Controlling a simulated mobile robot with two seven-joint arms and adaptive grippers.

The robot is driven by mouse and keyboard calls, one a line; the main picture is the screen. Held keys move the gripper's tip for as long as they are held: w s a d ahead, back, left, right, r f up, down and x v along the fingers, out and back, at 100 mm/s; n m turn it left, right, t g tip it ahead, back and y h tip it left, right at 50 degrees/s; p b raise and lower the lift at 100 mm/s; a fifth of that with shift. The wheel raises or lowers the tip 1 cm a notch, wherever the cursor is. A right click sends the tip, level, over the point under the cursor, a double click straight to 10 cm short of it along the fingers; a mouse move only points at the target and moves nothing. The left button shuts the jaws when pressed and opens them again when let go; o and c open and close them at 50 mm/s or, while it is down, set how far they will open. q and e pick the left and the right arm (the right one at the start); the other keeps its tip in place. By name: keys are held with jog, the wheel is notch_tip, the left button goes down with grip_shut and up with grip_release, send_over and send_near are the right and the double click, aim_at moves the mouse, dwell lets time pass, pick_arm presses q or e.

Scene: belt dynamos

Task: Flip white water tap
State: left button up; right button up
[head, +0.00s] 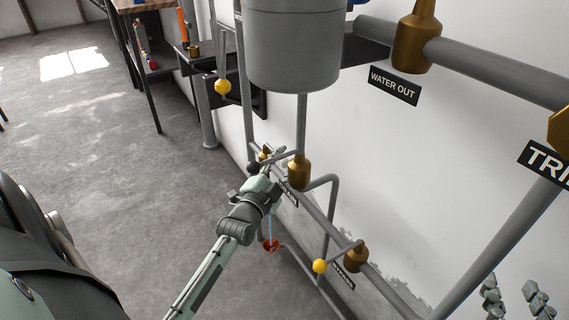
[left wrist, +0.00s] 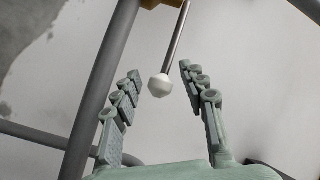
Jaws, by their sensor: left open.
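The white water tap's knob (left wrist: 159,85) hangs on a thin metal lever in the left wrist view. It lies between the two separated fingers of my left gripper (left wrist: 160,70), with visible space on both sides in the picture. In the head view my left gripper (head: 266,182) is at the pipes beside a brass valve (head: 299,173), and I cannot make out the white knob there. My right gripper (head: 514,297) shows only its fingers at the lower right corner. They are apart, with nothing visible between them.
Grey pipes run along the white wall. A yellow-knobbed lever (head: 320,266) is to the right of my left gripper, and another yellow knob (head: 222,87) is above. A red handle (head: 271,245) is below. A grey tank (head: 293,50) hangs overhead. The floor at left is open.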

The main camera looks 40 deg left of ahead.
pick_arm(q)
grip_shut()
dwell(0.4)
